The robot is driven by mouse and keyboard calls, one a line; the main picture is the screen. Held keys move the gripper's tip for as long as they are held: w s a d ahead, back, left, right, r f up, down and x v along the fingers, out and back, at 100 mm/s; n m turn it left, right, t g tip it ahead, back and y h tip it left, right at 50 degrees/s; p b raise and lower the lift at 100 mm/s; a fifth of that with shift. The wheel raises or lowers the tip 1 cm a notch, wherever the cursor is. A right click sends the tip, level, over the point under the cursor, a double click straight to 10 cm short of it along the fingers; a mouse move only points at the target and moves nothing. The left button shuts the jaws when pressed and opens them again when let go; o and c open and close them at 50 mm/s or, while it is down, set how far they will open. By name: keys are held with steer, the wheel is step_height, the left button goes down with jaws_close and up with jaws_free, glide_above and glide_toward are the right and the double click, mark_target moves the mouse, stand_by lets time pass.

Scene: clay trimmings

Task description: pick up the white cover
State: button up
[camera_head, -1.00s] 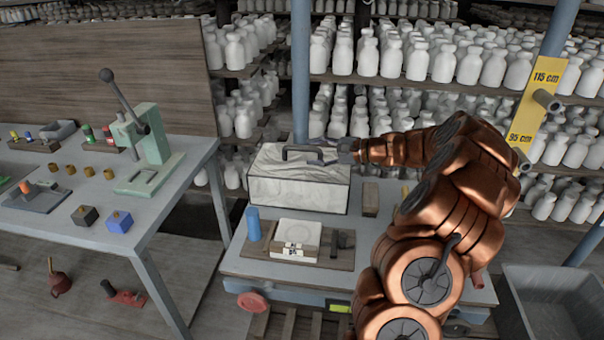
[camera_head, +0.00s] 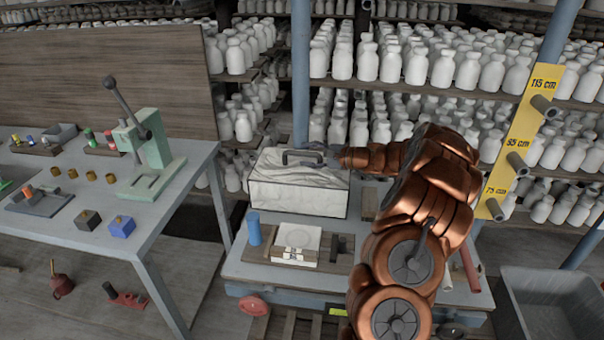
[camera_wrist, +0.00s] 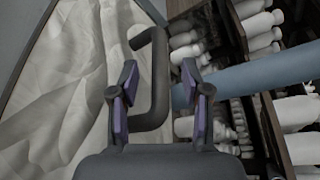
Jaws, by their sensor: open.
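The white cover (camera_head: 298,197) is a pale, crinkle-patterned box with dark edges and a dark handle (camera_head: 297,153) on top. It stands on the grey cart. In the head view my gripper (camera_head: 325,150) is at the handle's right end, just above the cover's top. In the wrist view the cover's pale top (camera_wrist: 60,90) fills the left side. There my gripper (camera_wrist: 160,82) is open, with the handle (camera_wrist: 158,90) showing between its two fingers. I cannot tell whether a finger touches the handle.
A blue cylinder (camera_head: 254,228) and a white block (camera_head: 298,240) stand on a wooden board in front of the cover. Shelves of white bottles (camera_head: 390,60) rise behind. A workbench with a green press (camera_head: 150,150) is at left, a grey bin (camera_head: 550,300) at right.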

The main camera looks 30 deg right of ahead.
steer(key=shift+w+a, duration=0.1)
jaws_close()
stand_by(0.3)
stand_by(0.4)
